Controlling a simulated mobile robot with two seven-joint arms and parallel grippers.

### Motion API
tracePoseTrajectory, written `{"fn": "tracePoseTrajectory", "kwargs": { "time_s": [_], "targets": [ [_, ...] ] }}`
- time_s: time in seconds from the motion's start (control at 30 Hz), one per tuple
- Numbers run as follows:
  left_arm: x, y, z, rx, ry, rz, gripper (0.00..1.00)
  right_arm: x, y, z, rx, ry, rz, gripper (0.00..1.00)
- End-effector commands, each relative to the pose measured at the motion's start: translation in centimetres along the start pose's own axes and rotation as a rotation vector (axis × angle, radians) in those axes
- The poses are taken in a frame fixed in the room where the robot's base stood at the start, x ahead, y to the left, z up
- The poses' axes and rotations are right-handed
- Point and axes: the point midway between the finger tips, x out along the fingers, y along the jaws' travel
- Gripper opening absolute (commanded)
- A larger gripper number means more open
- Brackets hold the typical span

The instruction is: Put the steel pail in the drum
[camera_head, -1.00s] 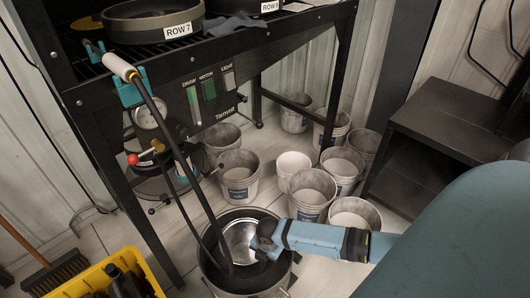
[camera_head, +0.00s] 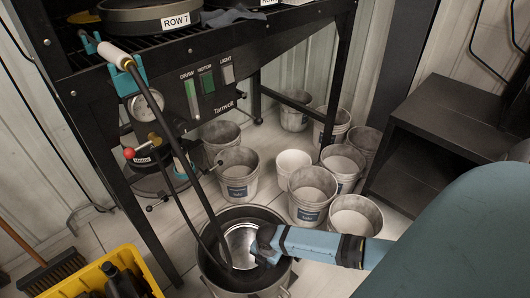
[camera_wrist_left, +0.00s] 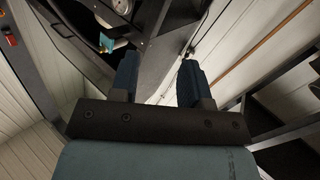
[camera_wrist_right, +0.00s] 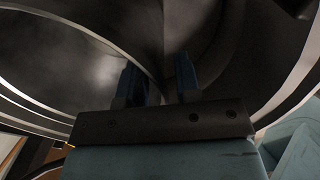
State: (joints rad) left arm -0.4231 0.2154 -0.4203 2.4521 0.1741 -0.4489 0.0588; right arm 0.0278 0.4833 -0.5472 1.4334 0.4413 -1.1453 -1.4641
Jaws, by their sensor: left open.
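The steel pail (camera_head: 240,240) shows as a shiny round interior inside the dark drum (camera_head: 212,278) at the bottom centre of the head view. My right gripper (camera_head: 262,250) reaches in from the right, at the pail's right side. In the right wrist view my right fingers (camera_wrist_right: 160,82) stand a little apart among dark curved walls and pale rims. Whether they grip the pail's wall is unclear. My left gripper (camera_wrist_left: 160,80) is open and empty in the left wrist view, and outside the head view.
A black machine (camera_head: 212,120) with a hose (camera_head: 165,125) reaching down into the drum stands behind. Several grey buckets (camera_head: 312,190) stand right of and behind the drum. A yellow crate (camera_head: 90,275) and a broom (camera_head: 50,272) are at lower left, a dark shelf (camera_head: 440,140) at right.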

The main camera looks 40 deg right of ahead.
Motion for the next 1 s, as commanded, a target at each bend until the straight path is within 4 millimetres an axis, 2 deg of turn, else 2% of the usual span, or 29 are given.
{"fn": "tracePoseTrajectory", "kwargs": {
  "time_s": [0.27, 0.37, 0.8, 1.0],
  "targets": [
    [0.0, 0.0, 0.0, 0.000, 0.000, 0.000, 0.43, -0.2, 0.0, 0.0, 0.000, 0.000, 0.000, 0.30],
    [0.0, 0.1, -0.6, 0.002, 0.005, -0.001, 0.43, -1.1, 0.0, 0.1, 0.000, -0.001, 0.000, 0.30],
    [-0.7, 1.1, -6.5, 0.009, 0.206, -0.017, 0.43, -10.1, 0.0, 0.1, -0.001, 0.000, 0.000, 0.30],
    [-0.9, 1.1, -7.2, 0.015, 0.234, -0.024, 0.43, -12.1, 0.0, 0.1, 0.000, -0.001, -0.001, 0.30]
  ]
}}
